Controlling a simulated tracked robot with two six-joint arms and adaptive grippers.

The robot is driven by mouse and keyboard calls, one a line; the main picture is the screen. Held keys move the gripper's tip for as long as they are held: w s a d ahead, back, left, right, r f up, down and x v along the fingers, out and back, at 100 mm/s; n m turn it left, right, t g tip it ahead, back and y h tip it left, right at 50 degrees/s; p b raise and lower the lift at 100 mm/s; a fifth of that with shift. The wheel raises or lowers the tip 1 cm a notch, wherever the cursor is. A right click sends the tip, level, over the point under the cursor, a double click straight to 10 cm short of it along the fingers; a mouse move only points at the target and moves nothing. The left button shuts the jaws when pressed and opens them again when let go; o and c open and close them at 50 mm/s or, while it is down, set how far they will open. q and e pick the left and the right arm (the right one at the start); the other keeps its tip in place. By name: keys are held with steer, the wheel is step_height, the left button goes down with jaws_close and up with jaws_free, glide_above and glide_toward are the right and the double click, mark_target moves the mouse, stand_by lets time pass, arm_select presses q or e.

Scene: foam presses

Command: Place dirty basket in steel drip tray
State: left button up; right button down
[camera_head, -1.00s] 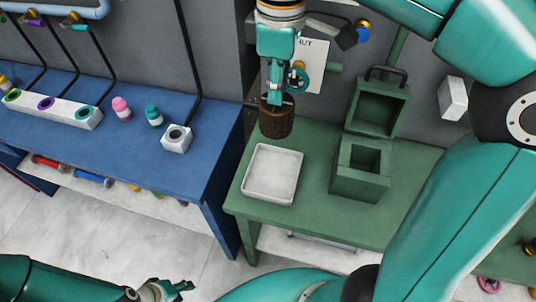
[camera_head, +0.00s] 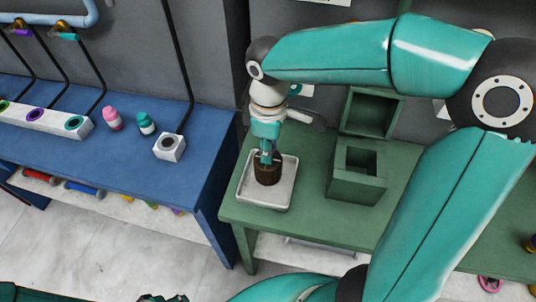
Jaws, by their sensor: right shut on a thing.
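The dirty basket (camera_head: 267,175) is a dark brown, round cup. It is over the middle of the steel drip tray (camera_head: 262,200), a pale shallow square tray on the green table. The basket looks upright and its bottom looks at or close to the tray floor; I cannot tell if it touches. My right gripper (camera_head: 267,156) points down from above and is shut on the basket's upper part. My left gripper (camera_head: 164,298) barely shows at the bottom edge, far from the tray, and its jaws are cut off.
A blue table (camera_head: 150,175) at left holds a white block (camera_head: 169,148), pink (camera_head: 112,119) and teal (camera_head: 146,123) bottles and a white rack (camera_head: 40,119).

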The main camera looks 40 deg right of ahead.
steer(key=shift+f, duration=1.4)
steer(key=shift+f, duration=0.2)
steer(key=c, duration=1)
jaws_free()
steer(key=shift+r, duration=0.1)
steer(key=shift+o, duration=0.2)
steer(key=shift+r, duration=0.1)
steer(key=shift+r, duration=0.2)
step_height(320, 180, up, 12)
steer(key=shift+f+p, duration=0.15)
steer(key=shift+p, duration=0.15)
